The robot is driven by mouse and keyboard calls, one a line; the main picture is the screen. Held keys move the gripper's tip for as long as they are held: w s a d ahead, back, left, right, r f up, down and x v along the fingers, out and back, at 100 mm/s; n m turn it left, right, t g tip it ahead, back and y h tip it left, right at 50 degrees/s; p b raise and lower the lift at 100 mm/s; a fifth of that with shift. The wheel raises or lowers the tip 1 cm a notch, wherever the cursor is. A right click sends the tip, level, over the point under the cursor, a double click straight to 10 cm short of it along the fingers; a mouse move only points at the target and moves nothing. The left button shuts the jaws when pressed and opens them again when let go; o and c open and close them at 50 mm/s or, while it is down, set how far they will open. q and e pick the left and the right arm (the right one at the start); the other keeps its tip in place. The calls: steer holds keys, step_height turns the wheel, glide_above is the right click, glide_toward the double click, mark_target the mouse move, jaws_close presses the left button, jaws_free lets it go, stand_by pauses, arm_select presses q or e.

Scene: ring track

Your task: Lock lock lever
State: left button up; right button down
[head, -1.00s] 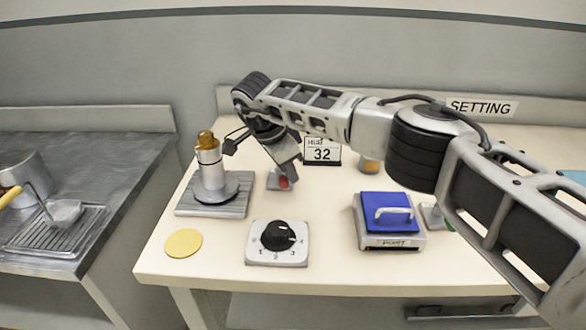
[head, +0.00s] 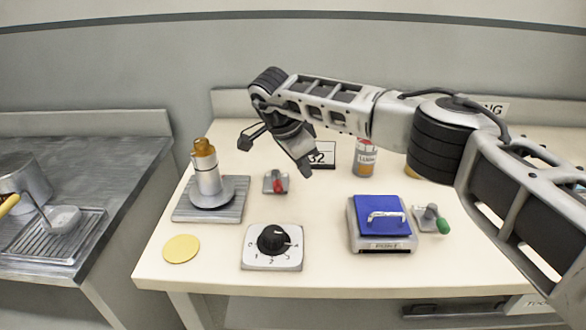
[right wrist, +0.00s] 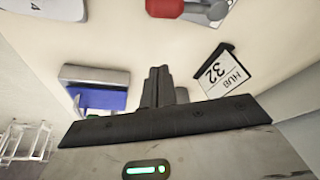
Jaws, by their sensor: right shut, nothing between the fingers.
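A small lever with a red handle (head: 279,186) sits on a grey plate (head: 268,178) near the middle of the table. Its red end points toward the front. The red lever (right wrist: 176,7) also shows at the top edge of the right wrist view, partly cut off. A second lever with a green handle (head: 442,225) stands at the right; I cannot read a label on either. My left gripper is out of view.
A metal post with an amber top (head: 204,170) stands on a plate at left. A dial (head: 272,245), yellow disc (head: 181,249) and blue-lidded box (head: 381,220) are in front. A "32" sign (head: 322,156) and labelled jar (head: 365,157) stand behind. My right arm crosses the back.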

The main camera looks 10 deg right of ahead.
steer(key=v, duration=0.9)
steer(key=shift+w+a, duration=0.4)
steer(key=shift+w, duration=0.05)
steer(key=shift+f, duration=0.2)
